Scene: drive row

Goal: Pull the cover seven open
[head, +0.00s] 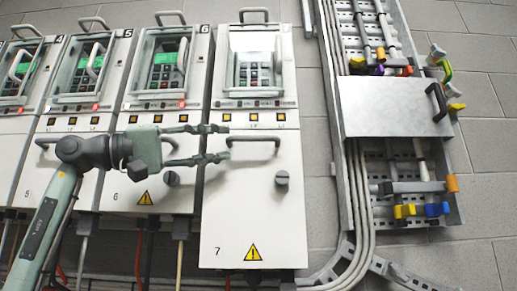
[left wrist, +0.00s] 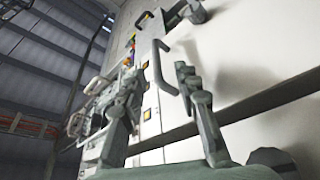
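The cover of unit seven (head: 235,205) is a pale lower panel marked 7, and it looks shut. It has a dark bar handle (head: 258,138) near its top and a round knob (head: 282,178) below right. My left gripper (head: 222,143) is open and empty at the handle's left end, one finger above its level and one below. In the left wrist view, a bar handle (left wrist: 161,66) shows between the spread fingers of my left gripper (left wrist: 158,78), and neither finger is closed on it. Contact cannot be told. My right gripper is not in view.
Unit six (head: 155,185) and similar units stand close on the left. Above the cover is a windowed box (head: 254,65) with its own handle. A cable tray with a metal plate (head: 393,106) runs on the right. Bare wall (head: 322,215) lies between.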

